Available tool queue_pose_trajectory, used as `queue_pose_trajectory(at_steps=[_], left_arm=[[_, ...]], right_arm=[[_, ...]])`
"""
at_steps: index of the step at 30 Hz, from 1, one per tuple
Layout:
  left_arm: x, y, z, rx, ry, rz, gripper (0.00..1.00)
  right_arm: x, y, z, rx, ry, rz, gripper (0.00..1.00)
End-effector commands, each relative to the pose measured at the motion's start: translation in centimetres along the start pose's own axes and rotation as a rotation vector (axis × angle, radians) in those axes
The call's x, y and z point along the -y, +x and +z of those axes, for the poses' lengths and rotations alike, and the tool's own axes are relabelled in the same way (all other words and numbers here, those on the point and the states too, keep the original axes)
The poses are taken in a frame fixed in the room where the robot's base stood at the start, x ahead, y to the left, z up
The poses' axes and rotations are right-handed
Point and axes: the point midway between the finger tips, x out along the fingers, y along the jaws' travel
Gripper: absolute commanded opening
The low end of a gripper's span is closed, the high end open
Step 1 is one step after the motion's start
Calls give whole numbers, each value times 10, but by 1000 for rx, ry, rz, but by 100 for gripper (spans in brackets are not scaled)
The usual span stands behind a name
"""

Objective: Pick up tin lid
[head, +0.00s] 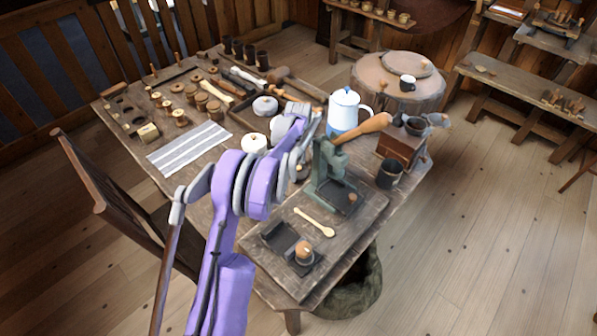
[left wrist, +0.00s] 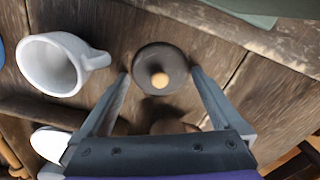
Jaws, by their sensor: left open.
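The tin lid (left wrist: 150,58) is a dark round disc with a light wooden knob in its middle. It lies flat on the wooden table (left wrist: 255,85) in the left wrist view. My left gripper (left wrist: 160,73) is open, with one finger on each side of the lid and no clear grip on it. In the head view my purple left arm reaches over the table beside the green press (head: 325,170) and hides most of the gripper. A dark rim that may be the lid shows just left of the press. My right gripper is not in view.
A pale mug (left wrist: 55,65) lies left of the lid, its handle pointing toward it. A brownish round thing is partly hidden behind the gripper. A white and blue pot (head: 343,110), a wooden box (head: 398,148) and a dark mug (head: 389,175) crowd the table's right side.

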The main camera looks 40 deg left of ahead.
Motion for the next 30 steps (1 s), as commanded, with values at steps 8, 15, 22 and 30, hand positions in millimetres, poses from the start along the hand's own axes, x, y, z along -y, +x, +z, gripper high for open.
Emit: queue_pose_trajectory(at_steps=[8,15,22,30], left_arm=[[0,4,0,0,0,0,100],[0,4,0,0,0,0,57],[0,4,0,0,0,0,20],[0,5,0,0,0,-1,19]], right_arm=[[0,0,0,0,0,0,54],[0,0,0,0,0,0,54],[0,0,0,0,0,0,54],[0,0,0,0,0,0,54]])
